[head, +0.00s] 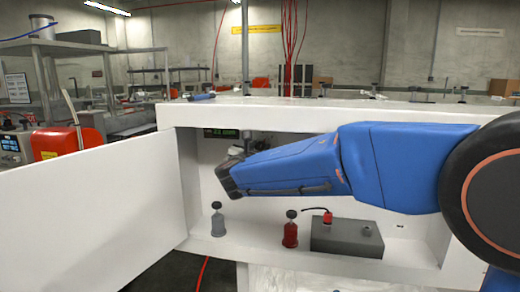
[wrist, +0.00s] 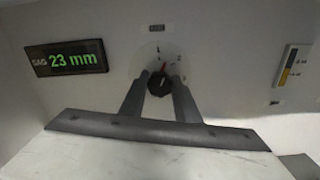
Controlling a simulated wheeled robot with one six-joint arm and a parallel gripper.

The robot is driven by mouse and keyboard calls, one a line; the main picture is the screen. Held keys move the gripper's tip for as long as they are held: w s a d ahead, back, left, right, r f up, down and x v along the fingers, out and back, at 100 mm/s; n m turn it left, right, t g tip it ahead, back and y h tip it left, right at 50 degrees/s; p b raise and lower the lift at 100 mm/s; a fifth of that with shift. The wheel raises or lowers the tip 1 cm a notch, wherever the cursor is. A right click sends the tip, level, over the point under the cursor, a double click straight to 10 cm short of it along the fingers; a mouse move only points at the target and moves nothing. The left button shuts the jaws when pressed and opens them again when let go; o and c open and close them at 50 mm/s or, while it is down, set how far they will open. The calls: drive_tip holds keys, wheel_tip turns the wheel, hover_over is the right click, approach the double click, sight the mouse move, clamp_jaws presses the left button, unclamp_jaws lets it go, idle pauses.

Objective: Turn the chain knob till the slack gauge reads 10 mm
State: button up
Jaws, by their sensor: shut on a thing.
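The dark chain knob (wrist: 159,85) sits on a pale round dial with numbers and a red pointer, on the white back wall in the wrist view. The pointer is up and slightly right of centre. My gripper (wrist: 159,78) is shut on the knob, one finger on each side. The slack gauge (wrist: 66,60), a black display marked SAG, reads 23 mm in green at the left. In the head view the gauge (head: 220,133) is small at the back of the cabinet. There my blue arm reaches across the opening and hides the knob.
A chart with a yellow band (wrist: 291,66) hangs right of the knob. The open white door (head: 95,205) stands at the left of the cabinet. On its floor are a grey bottle (head: 218,225), a red bottle (head: 290,234) and a grey box (head: 347,238).

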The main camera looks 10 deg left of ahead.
drive_tip(key=m, duration=1.2)
drive_tip(key=shift+m, duration=0.3)
drive_tip(key=m, duration=0.6)
drive_tip(key=shift+f, duration=0.1)
drive_tip(key=m, duration=0.6)
drive_tip(key=shift+m, duration=0.4)
drive_tip(key=o, duration=1)
drive_tip(key=shift+o, duration=0.2)
drive_tip(key=shift+s, duration=0.2)
